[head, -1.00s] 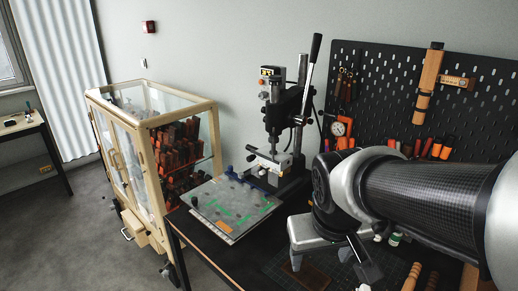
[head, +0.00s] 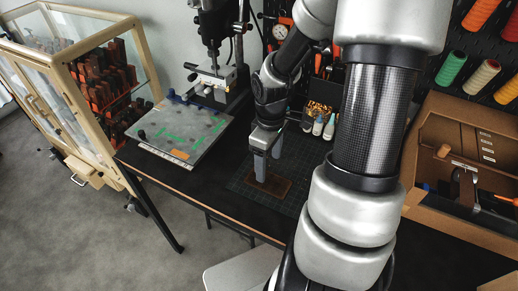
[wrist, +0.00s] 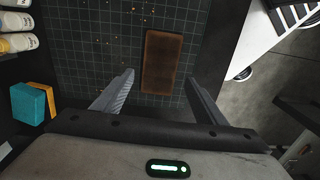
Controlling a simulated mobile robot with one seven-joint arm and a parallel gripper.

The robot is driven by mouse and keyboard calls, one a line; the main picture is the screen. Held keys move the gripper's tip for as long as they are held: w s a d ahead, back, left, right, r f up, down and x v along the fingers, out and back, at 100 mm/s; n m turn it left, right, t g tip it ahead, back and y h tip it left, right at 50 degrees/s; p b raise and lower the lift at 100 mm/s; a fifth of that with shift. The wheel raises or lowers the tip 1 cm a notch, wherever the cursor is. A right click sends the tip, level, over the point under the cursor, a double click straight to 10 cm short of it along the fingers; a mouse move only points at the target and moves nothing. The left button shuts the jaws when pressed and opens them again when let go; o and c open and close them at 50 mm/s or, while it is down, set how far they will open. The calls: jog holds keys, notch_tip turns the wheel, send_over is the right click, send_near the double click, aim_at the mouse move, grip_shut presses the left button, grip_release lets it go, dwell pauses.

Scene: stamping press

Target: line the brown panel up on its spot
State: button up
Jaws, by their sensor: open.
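The brown panel (wrist: 162,62) is a flat rectangle lying on the dark gridded cutting mat (wrist: 100,50). It also shows in the head view (head: 281,187), partly behind my gripper. My gripper (wrist: 158,82) is open and empty, with one finger on each side of the panel's near end in the wrist view. In the head view my gripper (head: 268,168) points down over the panel. I cannot tell its exact height above the mat. The press plate (head: 190,130), grey with green markings and an orange patch (head: 181,154), lies left of the mat, in front of the press (head: 215,75).
Several small bottles (head: 318,122) stand behind the mat. A teal and orange block pair (wrist: 32,102) sits at the left in the wrist view. A wooden tool box (head: 450,150) stands at the right. The black table between plate and mat is clear.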

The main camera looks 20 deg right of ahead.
aim_at(268, 182)
notch_tip(268, 182, down, 7)
jog(key=b, duration=0.7)
jog(key=shift+c, duration=0.2)
jog(key=shift+s+r, duration=0.1)
jog(key=shift+r, duration=0.2)
jog(key=c, duration=0.4)
jog(key=shift+c, duration=1.2)
jog(key=shift+r+p, duration=2.55)
jog(key=shift+p, duration=0.25)
jog(key=shift+f, duration=0.1)
